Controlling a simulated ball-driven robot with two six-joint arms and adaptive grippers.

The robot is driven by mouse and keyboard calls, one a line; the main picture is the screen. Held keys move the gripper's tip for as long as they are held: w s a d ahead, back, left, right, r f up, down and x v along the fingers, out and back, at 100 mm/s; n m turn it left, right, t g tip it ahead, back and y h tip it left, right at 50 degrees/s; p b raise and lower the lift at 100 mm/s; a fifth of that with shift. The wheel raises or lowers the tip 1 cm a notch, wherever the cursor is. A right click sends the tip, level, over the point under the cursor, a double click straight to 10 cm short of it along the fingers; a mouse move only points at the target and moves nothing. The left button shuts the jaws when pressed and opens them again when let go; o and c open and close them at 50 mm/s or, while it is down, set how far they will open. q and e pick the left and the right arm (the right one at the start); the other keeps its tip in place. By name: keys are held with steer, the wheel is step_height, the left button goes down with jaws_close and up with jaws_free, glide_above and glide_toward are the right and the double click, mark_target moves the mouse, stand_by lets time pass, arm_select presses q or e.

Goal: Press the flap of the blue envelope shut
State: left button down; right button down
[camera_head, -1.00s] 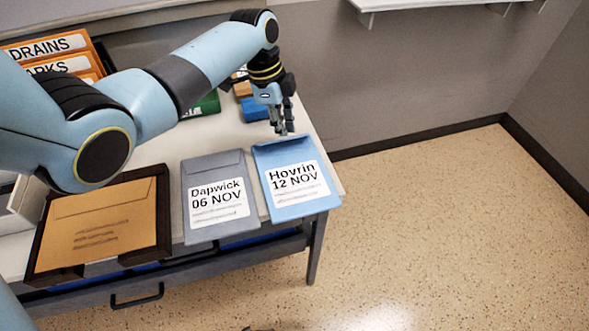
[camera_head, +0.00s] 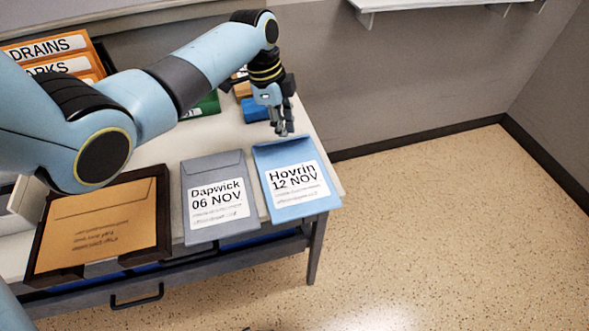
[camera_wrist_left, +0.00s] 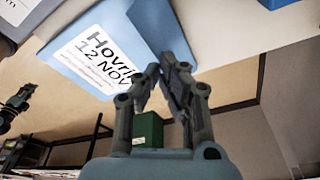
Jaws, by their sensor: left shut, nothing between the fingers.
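The blue envelope (camera_head: 296,208), labelled "Hovrin 12 NOV", lies at the right front corner of the table. Its flap (camera_head: 272,152) stands tilted up at the far end; in the left wrist view the flap (camera_wrist_left: 158,28) shows as a darker blue face angled from the body. My left gripper (camera_head: 284,132) is shut and empty, pointing down just behind the flap's far edge. In the left wrist view its fingertips (camera_wrist_left: 165,64) appear close to the flap; I cannot tell whether they touch. A dark gripper-like part (camera_wrist_left: 16,104) at that view's left edge may be my right gripper.
A grey envelope (camera_head: 214,170) labelled "Dapwick 06 NOV" lies left of the blue one. A brown envelope (camera_head: 100,215) lies in a dark tray (camera_head: 163,215). Orange binders (camera_head: 100,62) and a blue block (camera_head: 255,109) stand behind. A wall shelf (camera_head: 430,3) hangs at the back.

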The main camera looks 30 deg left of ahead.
mark_target(283, 140)
arm_select(q)
steer(key=shift+f, duration=0.2)
steer(key=shift+f+b, duration=1.45)
steer(key=shift+f, duration=0.45)
stand_by(0.4)
step_height(283, 140, up, 9)
steer(key=p, duration=0.9)
steer(key=shift+r, duration=0.1)
steer(key=shift+s+f, duration=0.1)
steer(key=shift+f, duration=0.1)
